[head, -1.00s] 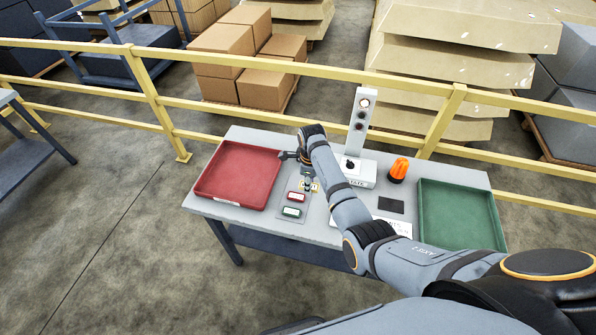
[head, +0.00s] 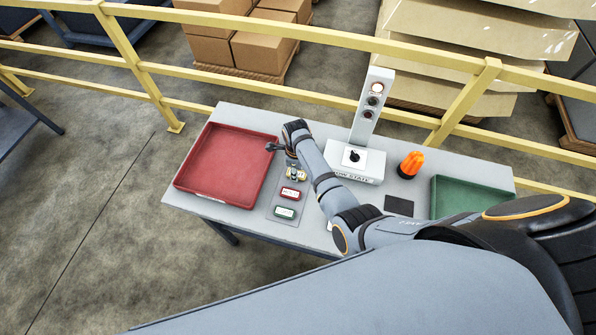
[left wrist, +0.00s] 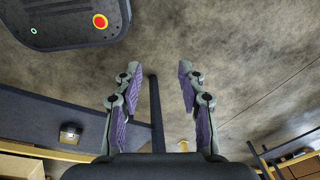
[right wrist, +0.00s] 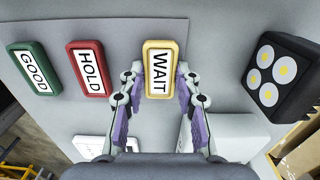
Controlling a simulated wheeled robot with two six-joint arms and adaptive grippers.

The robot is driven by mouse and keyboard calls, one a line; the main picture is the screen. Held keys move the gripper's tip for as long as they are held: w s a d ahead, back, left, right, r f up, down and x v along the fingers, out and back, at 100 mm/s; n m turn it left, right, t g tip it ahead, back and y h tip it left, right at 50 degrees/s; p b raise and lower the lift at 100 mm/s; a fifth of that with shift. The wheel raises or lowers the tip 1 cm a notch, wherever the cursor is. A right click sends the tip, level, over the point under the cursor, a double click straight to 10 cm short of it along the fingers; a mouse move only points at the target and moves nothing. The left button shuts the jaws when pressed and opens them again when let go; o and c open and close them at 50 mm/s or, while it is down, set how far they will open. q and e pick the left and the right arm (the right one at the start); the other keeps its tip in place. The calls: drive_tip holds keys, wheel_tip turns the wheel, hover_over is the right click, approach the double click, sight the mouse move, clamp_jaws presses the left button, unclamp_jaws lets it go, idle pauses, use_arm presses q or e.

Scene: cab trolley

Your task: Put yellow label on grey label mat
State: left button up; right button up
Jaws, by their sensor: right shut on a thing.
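The yellow label (right wrist: 160,68), marked WAIT, lies at the end of a row on a light grey panel; it shows in the head view (head: 297,175). My right gripper (right wrist: 160,84) is shut on its two long sides, and the label appears to be still at the panel. A dark grey square mat (head: 399,206) lies bare on the table, right of my right forearm in the head view. My left gripper (left wrist: 156,75) is open and empty above the floor, outside the head view.
Red HOLD (right wrist: 90,68) and green GOOD (right wrist: 34,68) labels sit beside the yellow one. A black block with yellow dots (right wrist: 283,77) is on its other side. A red tray (head: 225,165), switch tower (head: 372,105), orange beacon (head: 410,165) and green tray (head: 465,198) surround the area.

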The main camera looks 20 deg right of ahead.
drive_tip(key=shift+s+d, duration=0.1)
drive_tip(key=shift+s, duration=0.05)
drive_tip(key=shift+s+r, duration=0.15)
drive_tip(key=shift+s, duration=0.05)
drive_tip(key=shift+s+a, duration=0.1)
drive_tip(key=shift+a, duration=0.3)
drive_tip(key=o, duration=0.6)
drive_tip(key=shift+c, duration=0.2)
drive_tip(key=shift+o, duration=1.4)
drive_tip(key=shift+f, duration=0.2)
drive_tip(key=shift+o, duration=0.5)
drive_tip(key=shift+d, duration=0.15)
drive_tip(key=shift+r, duration=0.45)
wheel_tip(320, 180, up, 4)
drive_tip(key=p, duration=0.4)
drive_tip(key=shift+f, duration=0.25)
use_arm(q)
drive_tip(key=r, duration=0.1)
drive_tip(key=s+r, duration=0.1)
drive_tip(key=r, duration=0.1)
drive_tip(key=shift+r+b, duration=0.15)
drive_tip(key=shift+b, duration=0.15)
use_arm(e)
wheel_tip(320, 180, up, 8)
drive_tip(key=shift+r, duration=0.15)
